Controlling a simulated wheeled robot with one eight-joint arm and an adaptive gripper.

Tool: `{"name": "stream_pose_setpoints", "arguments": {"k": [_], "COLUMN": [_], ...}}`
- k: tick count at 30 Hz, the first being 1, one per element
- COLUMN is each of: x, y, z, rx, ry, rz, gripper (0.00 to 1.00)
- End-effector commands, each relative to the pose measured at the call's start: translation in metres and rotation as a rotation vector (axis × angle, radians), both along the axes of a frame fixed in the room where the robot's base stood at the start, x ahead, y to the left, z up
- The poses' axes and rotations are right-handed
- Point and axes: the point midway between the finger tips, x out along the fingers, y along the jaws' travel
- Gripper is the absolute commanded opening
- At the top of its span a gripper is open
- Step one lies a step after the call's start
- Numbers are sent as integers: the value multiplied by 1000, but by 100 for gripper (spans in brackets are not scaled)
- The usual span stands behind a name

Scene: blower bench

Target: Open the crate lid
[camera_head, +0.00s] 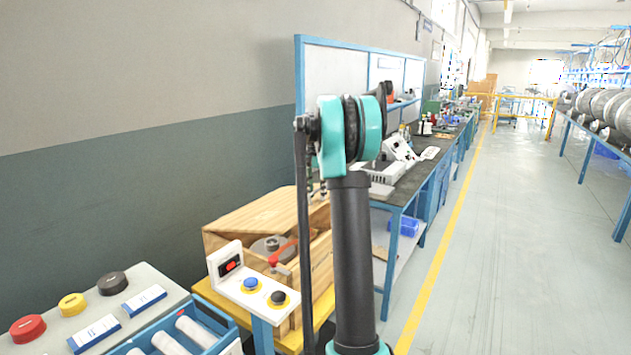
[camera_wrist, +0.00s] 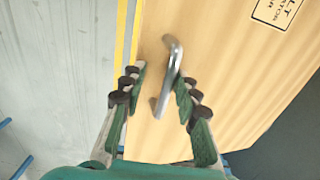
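The wooden crate (camera_head: 222,243) stands at lower centre in the head view, partly hidden by my arm and a white button panel. Its pale wooden lid (camera_head: 262,207) shows at the top; I cannot tell whether it is fully closed. In the wrist view the lid (camera_wrist: 225,75) fills the middle and right, with a silver bar handle (camera_wrist: 168,75) and a printed label. My gripper (camera_wrist: 160,85) is open above the lid. The handle lies between its two fingers in the picture, nearer the right one; contact cannot be told. The gripper is hidden in the head view.
A white panel (camera_head: 255,291) with a red switch and blue and black buttons stands in front of the crate. A blue tray (camera_head: 222,322) and a grey panel with coloured knobs are at lower left. A workbench (camera_head: 408,187) stands behind. The aisle right is clear.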

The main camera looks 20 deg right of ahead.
Motion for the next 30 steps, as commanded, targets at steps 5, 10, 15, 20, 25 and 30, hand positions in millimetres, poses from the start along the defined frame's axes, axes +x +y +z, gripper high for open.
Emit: {"name": "stream_pose_setpoints", "arguments": {"k": [5,10,15,20,25,30], "x": [1,2,3,3,4,5], "y": [1,1,2,3,3,4], "z": [11,22,32,42,53,64], "rx": [0,0,0,0,0,0], "ry": [0,0,0,0,0,0], "rz": [0,0,0,0,0,0], "gripper": [31,31,31,31,31,31]}}
